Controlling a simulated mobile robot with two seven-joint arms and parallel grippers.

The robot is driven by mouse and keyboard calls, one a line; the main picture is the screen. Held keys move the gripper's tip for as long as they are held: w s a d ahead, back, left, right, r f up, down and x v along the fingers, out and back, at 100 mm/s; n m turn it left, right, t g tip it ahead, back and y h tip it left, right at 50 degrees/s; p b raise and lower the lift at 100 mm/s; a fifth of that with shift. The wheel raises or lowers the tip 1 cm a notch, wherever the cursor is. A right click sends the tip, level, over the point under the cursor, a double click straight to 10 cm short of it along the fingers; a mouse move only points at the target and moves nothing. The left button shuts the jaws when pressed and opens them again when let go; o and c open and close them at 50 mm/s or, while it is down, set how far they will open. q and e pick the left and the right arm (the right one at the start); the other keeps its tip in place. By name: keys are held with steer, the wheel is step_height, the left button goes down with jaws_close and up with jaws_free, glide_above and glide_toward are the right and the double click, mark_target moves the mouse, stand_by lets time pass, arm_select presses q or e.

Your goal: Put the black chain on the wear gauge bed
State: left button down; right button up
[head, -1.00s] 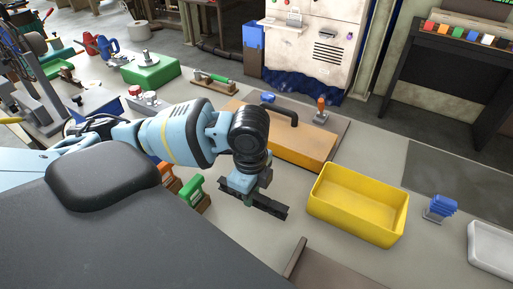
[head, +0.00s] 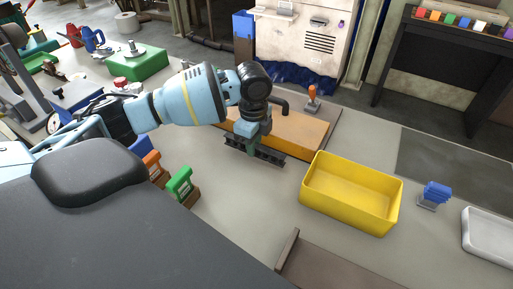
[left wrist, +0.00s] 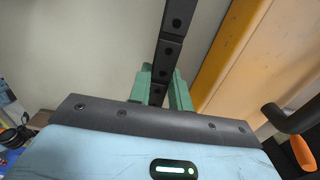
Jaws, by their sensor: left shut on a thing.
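The black chain (head: 272,157) is a straight dark strip of links. My left gripper (head: 252,146) is shut on it near its middle and holds it level. In the left wrist view, the chain (left wrist: 172,42) runs up and away between the green fingers (left wrist: 160,90). The orange slab (head: 304,136), which appears to be the wear gauge bed, lies just behind the chain, with a black handle and an orange-knobbed lever. The slab's edge (left wrist: 228,55) shows right of the chain in the left wrist view. Whether they touch is unclear. My right gripper is not in view.
A yellow bin (head: 350,200) stands right of the slab. Blue clips (head: 436,194) and a white tray (head: 490,235) are further right. Green (head: 180,184) and orange (head: 152,163) clamps stand at the left. The bench in front of the chain is clear.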

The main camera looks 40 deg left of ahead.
arm_select(q)
steer(key=shift+w+a, duration=0.3)
steer(key=shift+w, duration=0.5)
steer(key=shift+w+a+f, duration=0.1)
steer(key=shift+w+f, duration=0.1)
steer(key=shift+f, duration=1.55)
steer(key=shift+f, duration=0.1)
steer(key=c, duration=1.3)
jaws_free()
steer(key=shift+f, duration=0.1)
step_height(320, 180, up, 12)
steer(key=shift+r+p, duration=0.15)
steer(key=shift+p, duration=0.2)
